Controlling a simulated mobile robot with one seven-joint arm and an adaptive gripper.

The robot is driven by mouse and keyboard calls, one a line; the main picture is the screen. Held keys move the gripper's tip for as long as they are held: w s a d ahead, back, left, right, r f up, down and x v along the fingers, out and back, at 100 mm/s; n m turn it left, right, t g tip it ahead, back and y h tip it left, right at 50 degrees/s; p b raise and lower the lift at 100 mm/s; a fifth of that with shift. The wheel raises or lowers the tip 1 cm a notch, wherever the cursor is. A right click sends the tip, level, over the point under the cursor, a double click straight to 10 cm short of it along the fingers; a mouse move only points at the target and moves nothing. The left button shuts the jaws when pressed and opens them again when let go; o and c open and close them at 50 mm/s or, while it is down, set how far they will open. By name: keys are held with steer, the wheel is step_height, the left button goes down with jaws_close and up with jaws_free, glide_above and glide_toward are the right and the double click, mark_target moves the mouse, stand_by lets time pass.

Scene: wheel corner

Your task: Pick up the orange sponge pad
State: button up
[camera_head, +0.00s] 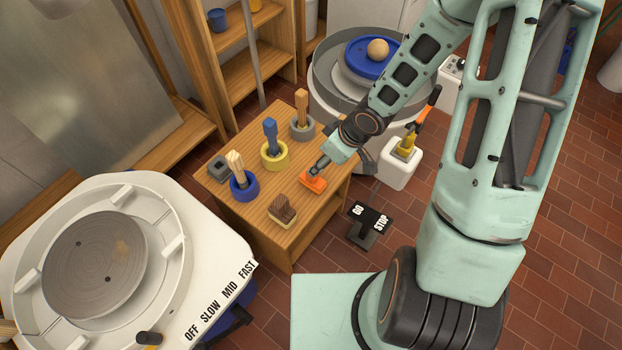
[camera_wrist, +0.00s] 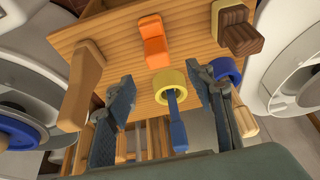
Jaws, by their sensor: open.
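The orange sponge pad (camera_head: 314,184) lies on the wooden table near its right edge. In the wrist view the orange sponge pad (camera_wrist: 154,48) shows whole, past the fingertips at the top centre. My gripper (camera_head: 319,168) is over the table, close by the sponge pad in the head view. In the wrist view my gripper (camera_wrist: 160,82) has its two fingers spread wide, with no object held between them. The exact gap between fingertips and pad cannot be told.
The wooden table (camera_head: 262,232) also bears a brown wooden block brush (camera_head: 282,210), a grey block (camera_head: 218,168), and tools upright in blue (camera_head: 245,192), yellow (camera_head: 275,160) and grey rings (camera_head: 302,133).

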steer(key=b+x, duration=0.4)
steer(key=x, duration=0.5)
steer(key=shift+w+d, duration=0.1)
steer(key=shift+w, duration=0.05)
jaws_close()
